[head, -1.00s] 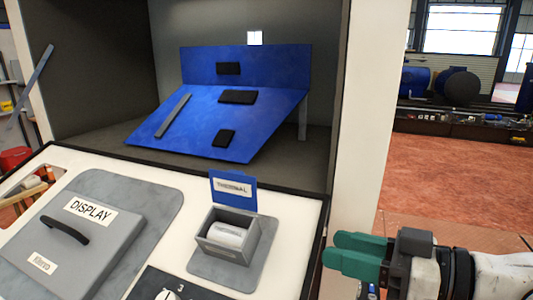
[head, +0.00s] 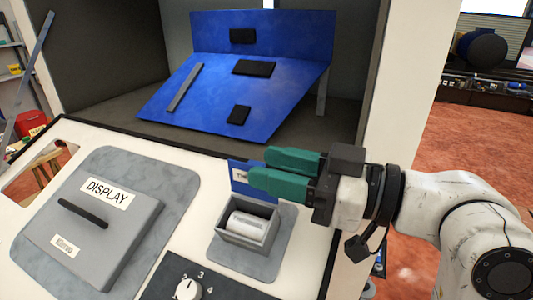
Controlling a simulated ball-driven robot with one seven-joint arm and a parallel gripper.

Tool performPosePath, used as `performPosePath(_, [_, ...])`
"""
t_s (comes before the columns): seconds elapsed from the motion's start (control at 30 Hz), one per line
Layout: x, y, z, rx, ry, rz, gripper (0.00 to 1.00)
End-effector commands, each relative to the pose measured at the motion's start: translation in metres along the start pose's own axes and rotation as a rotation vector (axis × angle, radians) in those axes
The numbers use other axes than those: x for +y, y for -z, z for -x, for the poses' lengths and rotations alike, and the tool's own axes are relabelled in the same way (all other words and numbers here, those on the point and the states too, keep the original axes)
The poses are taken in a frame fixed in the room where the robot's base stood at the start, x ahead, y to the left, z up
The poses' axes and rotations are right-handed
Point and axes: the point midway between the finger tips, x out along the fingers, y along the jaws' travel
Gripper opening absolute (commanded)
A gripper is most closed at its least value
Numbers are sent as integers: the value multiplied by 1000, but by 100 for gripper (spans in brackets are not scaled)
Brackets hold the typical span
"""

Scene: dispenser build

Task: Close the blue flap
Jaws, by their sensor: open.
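The blue flap (head: 238,168) stands upright, open, at the back edge of a small grey box (head: 245,232). Its white label is partly covered by my gripper. A white roll (head: 248,225) lies inside the box, which is open at the top. My gripper (head: 258,168) has green fingers pointing left, and they are open with a narrow gap. The fingertips are in front of the right part of the flap and above the box; I cannot tell whether they touch the flap.
A grey DISPLAY cover (head: 95,225) with a black handle is to the left. A dial (head: 187,290) is in front of the box. A large blue angled panel (head: 245,85) stands in the cabinet behind. A white post (head: 390,100) rises behind my arm.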

Motion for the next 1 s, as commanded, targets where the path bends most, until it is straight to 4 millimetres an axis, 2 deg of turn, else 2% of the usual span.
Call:
performPosePath(0.2, [0, 0, -16, -1, 1, 1, 41])
performPosePath(0.5, [0, 0, -17, -1, 0, 1, 40])
performPosePath(0.9, [0, 0, -17, -1, -1, 1, 2])
performPosePath(1.0, [0, 0, -17, -1, -1, 1, 0])
